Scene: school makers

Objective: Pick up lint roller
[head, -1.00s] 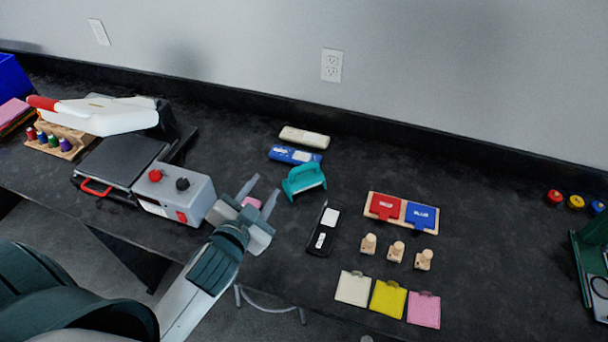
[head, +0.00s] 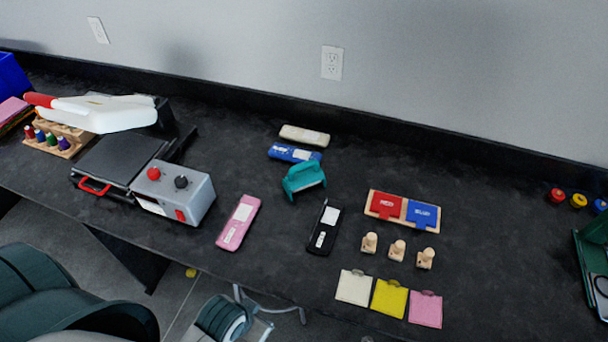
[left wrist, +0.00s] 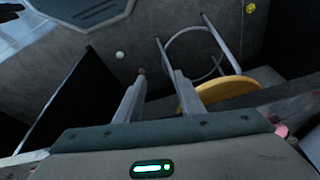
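A teal tool with an arched handle and a pale lower edge (head: 304,180) stands on the black bench near the middle of the head view. It is the thing there that looks most like a lint roller, but I cannot be sure. My left gripper is low at the bottom of the head view, in front of the bench edge and well away from the teal tool. In the left wrist view the left gripper (left wrist: 160,78) has its two fingers apart with nothing between them. The teal tool is not visible there. My right gripper is in neither view.
Pink (head: 238,222), black (head: 325,228), blue (head: 294,154) and cream (head: 304,136) cases lie around the teal tool. A grey press (head: 180,195) stands left. Wooden pegs, coloured pouches and a red-blue board (head: 402,212) lie right. A stool (left wrist: 235,90) shows in the left wrist view.

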